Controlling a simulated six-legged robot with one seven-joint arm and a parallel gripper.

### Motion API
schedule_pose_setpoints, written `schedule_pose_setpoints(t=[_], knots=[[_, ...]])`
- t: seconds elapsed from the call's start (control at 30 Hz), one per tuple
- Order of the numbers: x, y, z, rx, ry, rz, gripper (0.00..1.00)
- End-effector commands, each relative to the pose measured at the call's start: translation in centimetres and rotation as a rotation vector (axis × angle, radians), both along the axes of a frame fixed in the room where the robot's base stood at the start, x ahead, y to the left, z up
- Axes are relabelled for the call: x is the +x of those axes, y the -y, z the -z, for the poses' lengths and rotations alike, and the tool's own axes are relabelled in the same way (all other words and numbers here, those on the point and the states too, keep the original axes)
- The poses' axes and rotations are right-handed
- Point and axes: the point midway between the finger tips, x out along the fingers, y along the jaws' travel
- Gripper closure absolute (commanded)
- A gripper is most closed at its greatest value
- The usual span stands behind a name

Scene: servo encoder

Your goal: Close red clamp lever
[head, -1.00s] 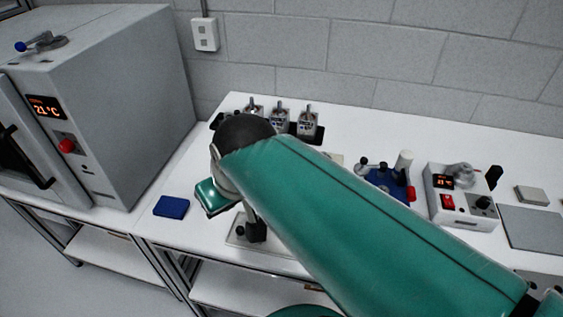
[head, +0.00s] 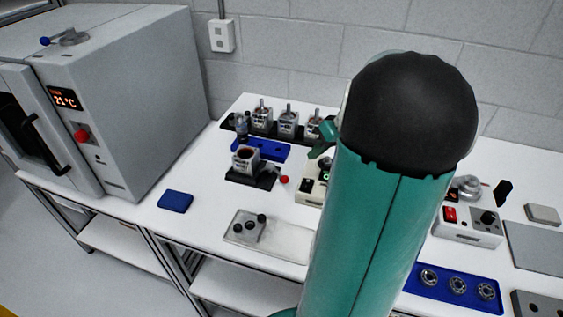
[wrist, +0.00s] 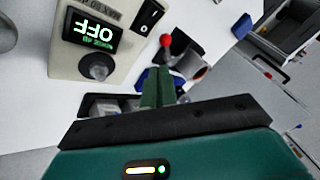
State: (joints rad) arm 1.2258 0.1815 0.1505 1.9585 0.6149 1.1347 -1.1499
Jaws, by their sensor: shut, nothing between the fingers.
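The red clamp lever shows as a red ball knob (head: 284,179) at the right side of a black fixture (head: 240,178) on the white bench. My gripper (wrist: 157,76) is shut and empty. In the head view only a green part of my gripper (head: 320,148) shows behind my arm, up and to the right of the knob.
A cream box with an "OFF" display (wrist: 92,35) stands close beside the gripper. A blue rack (head: 262,149) and several grey units (head: 288,122) are behind the fixture. A plate with black knobs (head: 246,226) lies in front. A blue pad (head: 175,201) lies left.

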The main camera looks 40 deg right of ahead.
Motion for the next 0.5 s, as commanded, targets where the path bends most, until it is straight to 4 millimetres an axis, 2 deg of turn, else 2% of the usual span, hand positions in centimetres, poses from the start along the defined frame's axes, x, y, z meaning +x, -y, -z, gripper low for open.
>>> schedule_pose_setpoints(t=[0.07, 0.23, 0.5], knots=[[-0.3, 0.7, 0.3, 0.005, 0.011, 0.007, 1.00], [0.2, 0.4, 1.5, 0.007, 0.012, 0.009, 1.00], [2.5, -1.1, 5.5, 0.007, 0.010, 0.009, 1.00]])
